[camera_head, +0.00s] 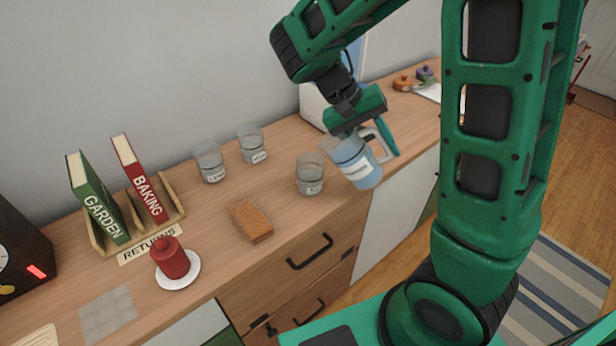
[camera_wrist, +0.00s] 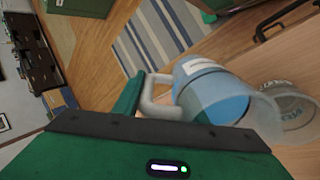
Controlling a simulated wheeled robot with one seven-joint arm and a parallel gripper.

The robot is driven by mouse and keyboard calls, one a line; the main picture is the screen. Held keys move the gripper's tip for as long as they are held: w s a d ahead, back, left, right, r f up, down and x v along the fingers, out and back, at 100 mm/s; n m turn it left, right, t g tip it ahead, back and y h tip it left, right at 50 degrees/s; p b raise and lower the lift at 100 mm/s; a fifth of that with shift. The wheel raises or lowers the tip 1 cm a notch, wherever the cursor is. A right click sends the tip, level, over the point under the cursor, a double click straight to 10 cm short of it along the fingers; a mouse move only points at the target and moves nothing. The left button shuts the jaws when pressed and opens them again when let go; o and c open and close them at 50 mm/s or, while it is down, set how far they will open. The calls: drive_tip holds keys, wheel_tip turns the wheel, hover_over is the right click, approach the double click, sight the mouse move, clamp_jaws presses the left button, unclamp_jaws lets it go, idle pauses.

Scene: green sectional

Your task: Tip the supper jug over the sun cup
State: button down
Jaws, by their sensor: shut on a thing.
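A clear jug (camera_head: 357,164) with blue liquid and a white label hangs from my gripper (camera_head: 378,138), which is shut on its handle. The jug is tilted with its mouth toward a clear labelled cup (camera_head: 310,178) on the counter. In the wrist view the jug (camera_wrist: 212,92) overlaps part of that cup (camera_wrist: 290,110). No stream of liquid shows. Two more clear labelled cups, a left one (camera_head: 209,163) and a rear one (camera_head: 252,144), stand farther back. The labels are too small to read surely, so I cannot tell which cup is the sun cup.
A wooden block (camera_head: 251,221) lies in front of the cups. A red lidded pot (camera_head: 171,258) sits on a white saucer (camera_head: 178,277). A wooden book rack (camera_head: 98,238) stands at left, and a whitish box (camera_head: 318,112) stands behind the jug.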

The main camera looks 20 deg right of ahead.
sight(372, 131)
drive_tip(key=shift+r, duration=0.1)
drive_tip(key=shift+r+h, duration=0.25)
drive_tip(key=shift+h, duration=0.15)
drive_tip(key=shift+g, duration=0.3)
drive_tip(key=shift+a+r+h, duration=0.1)
drive_tip(key=shift+r+h, duration=0.3)
idle(0.3)
drive_tip(key=shift+w+a+r+g+h, duration=0.1)
drive_tip(key=shift+r+g+h, duration=0.3)
drive_tip(key=shift+r+h, duration=0.15)
drive_tip(key=shift+w+a+r+h, duration=0.15)
drive_tip(key=shift+r+h, duration=0.1)
drive_tip(key=shift+r, duration=0.3)
